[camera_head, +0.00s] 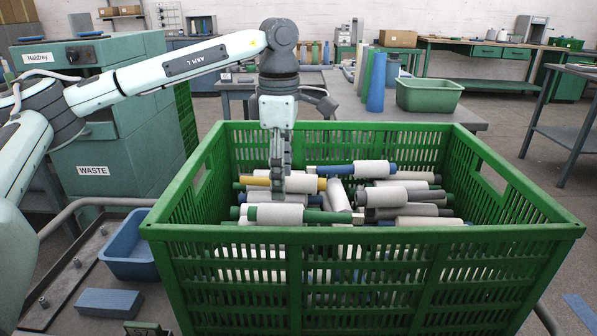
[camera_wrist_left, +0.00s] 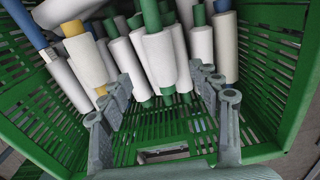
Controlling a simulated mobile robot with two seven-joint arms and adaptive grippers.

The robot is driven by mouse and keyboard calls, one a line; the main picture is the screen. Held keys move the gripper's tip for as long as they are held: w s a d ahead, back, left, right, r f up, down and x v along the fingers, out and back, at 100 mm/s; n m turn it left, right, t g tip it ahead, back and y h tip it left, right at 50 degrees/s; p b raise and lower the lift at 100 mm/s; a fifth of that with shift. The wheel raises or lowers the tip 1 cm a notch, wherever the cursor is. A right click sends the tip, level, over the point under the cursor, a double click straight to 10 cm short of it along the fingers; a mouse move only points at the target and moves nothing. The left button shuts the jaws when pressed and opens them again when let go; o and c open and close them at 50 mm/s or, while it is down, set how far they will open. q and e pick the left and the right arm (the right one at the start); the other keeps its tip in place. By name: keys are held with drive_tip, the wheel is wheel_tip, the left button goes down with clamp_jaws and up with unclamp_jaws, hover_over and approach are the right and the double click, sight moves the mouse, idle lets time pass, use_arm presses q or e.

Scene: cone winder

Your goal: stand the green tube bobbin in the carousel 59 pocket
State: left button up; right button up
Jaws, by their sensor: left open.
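Several bobbins with white yarn lie jumbled in a green crate (camera_head: 360,236). A green tube bobbin (camera_head: 278,214) lies across the near side of the pile, its green ends out at both sides. My left gripper (camera_head: 279,188) points down into the crate, just above or behind this bobbin. In the left wrist view my open fingers (camera_wrist_left: 163,88) reach over the pile, with a green tube bobbin (camera_wrist_left: 160,58) in line between their tips. I cannot tell whether they touch it. Other green tubes show beside it. My right gripper and the carousel 59 pocket are not in view.
The crate walls (camera_head: 170,190) rise around the pile. Bobbins with yellow, blue and grey tubes lie close by. Behind stand upright tubes (camera_head: 376,82) and a green bin (camera_head: 428,96) on a table. A blue tray (camera_head: 130,268) and blue block (camera_head: 110,302) lie at left.

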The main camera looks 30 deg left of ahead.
sight(282, 206)
use_arm(q)
wheel_tip(282, 206, down, 8)
drive_tip(key=shift+r, duration=0.2)
use_arm(e)
drive_tip(key=shift+s+a+f, duration=0.1)
drive_tip(key=shift+f, duration=0.2)
use_arm(q)
drive_tip(key=shift+c, duration=0.2)
drive_tip(key=c, duration=1.2)
drive_tip(key=shift+r, duration=0.1)
drive_tip(key=shift+c, duration=0.3)
use_arm(e)
drive_tip(key=shift+r, duration=0.1)
use_arm(q)
drive_tip(key=shift+r+p, duration=1.1)
drive_tip(key=shift+r, duration=0.5)
wheel_tip(282, 206, up, 13)
drive_tip(key=shift+f+p, duration=0.15)
drive_tip(key=shift+p, duration=0.15)
use_arm(e)
drive_tip(key=shift+r, duration=1.2)
use_arm(q)
drive_tip(key=shift+s, duration=0.1)
